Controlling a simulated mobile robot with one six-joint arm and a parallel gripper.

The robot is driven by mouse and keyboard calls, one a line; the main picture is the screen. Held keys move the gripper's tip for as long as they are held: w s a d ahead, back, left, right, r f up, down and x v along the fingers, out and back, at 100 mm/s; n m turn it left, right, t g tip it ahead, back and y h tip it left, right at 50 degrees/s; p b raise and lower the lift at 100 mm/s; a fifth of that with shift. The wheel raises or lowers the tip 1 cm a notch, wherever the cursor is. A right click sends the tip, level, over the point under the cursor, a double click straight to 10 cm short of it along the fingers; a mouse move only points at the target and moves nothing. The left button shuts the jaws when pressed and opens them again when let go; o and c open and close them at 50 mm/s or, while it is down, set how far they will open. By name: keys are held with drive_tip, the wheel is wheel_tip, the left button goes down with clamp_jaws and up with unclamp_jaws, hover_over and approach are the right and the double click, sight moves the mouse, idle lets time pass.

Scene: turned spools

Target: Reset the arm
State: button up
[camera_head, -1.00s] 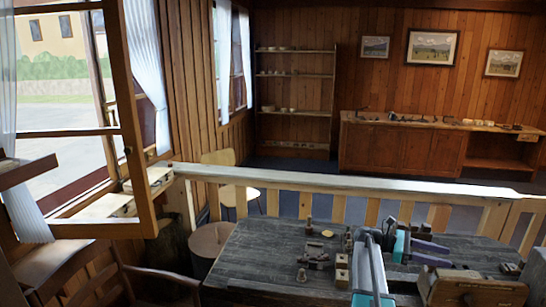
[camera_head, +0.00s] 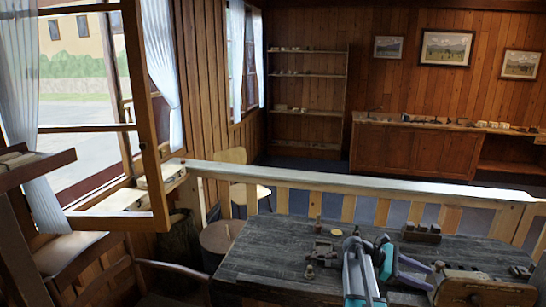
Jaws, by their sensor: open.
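My arm, with white, teal and dark links, reaches in from the bottom edge over the dark wooden table (camera_head: 265,265). My gripper (camera_head: 431,278) has two purple fingers pointing right, spread apart with nothing visible between them. It appears above the right half of the table; its exact height cannot be told. The arm covers part of the table's middle.
A small turned piece (camera_head: 317,223) and another (camera_head: 309,270) stand on the table's left. A wooden block (camera_head: 422,232) stands at the back, a large wooden box (camera_head: 482,290) at front right. A railing (camera_head: 330,184) runs behind; the table's left is fairly clear.

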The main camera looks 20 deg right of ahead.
drive_tip(key=w+a+f+m+t+y, duration=0.1)
drive_tip(key=w+a+f+t+y, duration=0.1)
drive_tip(key=a+f, duration=0.55)
drive_tip(key=w+a+f+m+t+y, duration=0.1)
drive_tip(key=w+a+f+t, duration=0.25)
drive_tip(key=a, duration=0.65)
drive_tip(key=w+a+f+m+t+y, duration=0.1)
drive_tip(key=a+f+y, duration=0.1)
drive_tip(key=a+f, duration=0.55)
drive_tip(key=s+a+f+m+t+y, duration=0.1)
drive_tip(key=a+f+m+y, duration=0.15)
drive_tip(key=a, duration=1.15)
drive_tip(key=a+f+m+t+y, duration=0.2)
drive_tip(key=a+m+y, duration=0.15)
drive_tip(key=a, duration=1.05)
drive_tip(key=s+f+n+g+b, duration=0.1)
drive_tip(key=s+f+g+b, duration=0.5)
drive_tip(key=s+f, duration=2)
wheel_tip(320, 180, down, 4)
drive_tip(key=b, duration=0.5)
drive_tip(key=shift+a+r+y, duration=0.15)
drive_tip(key=shift+y, duration=0.15)
